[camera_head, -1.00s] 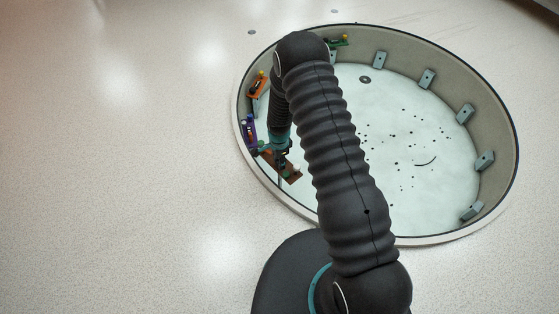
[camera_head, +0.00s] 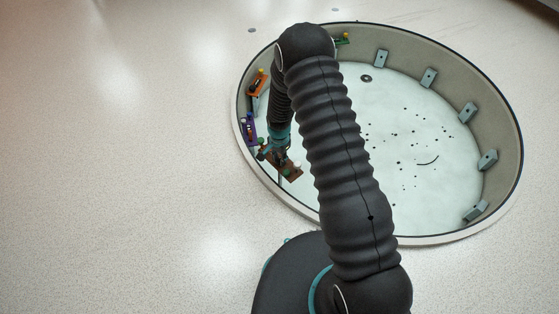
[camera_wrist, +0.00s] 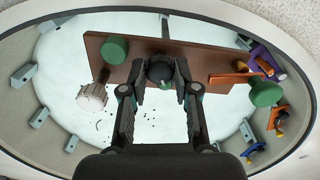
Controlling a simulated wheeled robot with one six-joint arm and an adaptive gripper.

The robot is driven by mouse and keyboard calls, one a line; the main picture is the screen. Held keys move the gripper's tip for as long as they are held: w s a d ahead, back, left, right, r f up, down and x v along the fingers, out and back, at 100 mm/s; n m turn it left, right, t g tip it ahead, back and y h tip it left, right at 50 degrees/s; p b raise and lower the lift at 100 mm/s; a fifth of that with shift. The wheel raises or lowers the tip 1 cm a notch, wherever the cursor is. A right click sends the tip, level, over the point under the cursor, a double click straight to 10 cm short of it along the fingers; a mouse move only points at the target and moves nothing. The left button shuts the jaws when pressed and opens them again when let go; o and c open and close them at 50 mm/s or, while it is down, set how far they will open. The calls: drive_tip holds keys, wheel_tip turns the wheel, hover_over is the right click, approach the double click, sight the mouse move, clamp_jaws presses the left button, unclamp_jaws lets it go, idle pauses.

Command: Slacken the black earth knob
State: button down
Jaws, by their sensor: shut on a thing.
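The black earth knob (camera_wrist: 159,66) stands on a brown board (camera_wrist: 215,62) in the wrist view. My gripper (camera_wrist: 161,75) is at the knob, with one finger on each side, shut on it. The fingers partly cover the knob. On the board are also a green knob (camera_wrist: 114,50), a ribbed white knob (camera_wrist: 92,97), a second green knob (camera_wrist: 265,94) and an orange bar (camera_wrist: 232,78). In the head view my gripper (camera_head: 278,150) is over the brown board (camera_head: 292,175). The black knob cannot be made out there.
The board is at the near left inside a round, walled pit with a pale rim (camera_head: 440,239). Purple (camera_head: 249,127) and orange (camera_head: 257,84) units sit along the left wall. Several grey blocks (camera_head: 429,77) line the right wall. The pit floor's middle is open, with small dark specks.

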drive_tip(key=n+b, duration=0.2)
drive_tip(key=n, duration=0.1)
drive_tip(key=shift+f+n, duration=0.15)
drive_tip(key=shift+n, duration=0.25)
drive_tip(key=n+b, duration=0.1)
drive_tip(key=n, duration=0.2)
drive_tip(key=shift+w+n+b, duration=0.1)
drive_tip(key=shift+n+b, duration=0.2)
drive_tip(key=n+b, duration=0.1)
drive_tip(key=n, duration=0.2)
drive_tip(key=shift+a+n, duration=0.1)
drive_tip(key=shift+n, duration=0.2)
drive_tip(key=n+b, duration=0.1)
drive_tip(key=n, duration=0.3)
drive_tip(key=shift+n+b, duration=0.3)
drive_tip(key=n+b, duration=0.1)
drive_tip(key=n, duration=0.2)
drive_tip(key=shift+n, duration=0.3)
drive_tip(key=n, duration=0.4)
drive_tip(key=shift+b, duration=0.35)
drive_tip(key=n, duration=0.4)
drive_tip(key=shift+r+n+b, duration=0.2)
drive_tip(key=shift+n+b, duration=0.25)
drive_tip(key=shift+n, duration=1.45)
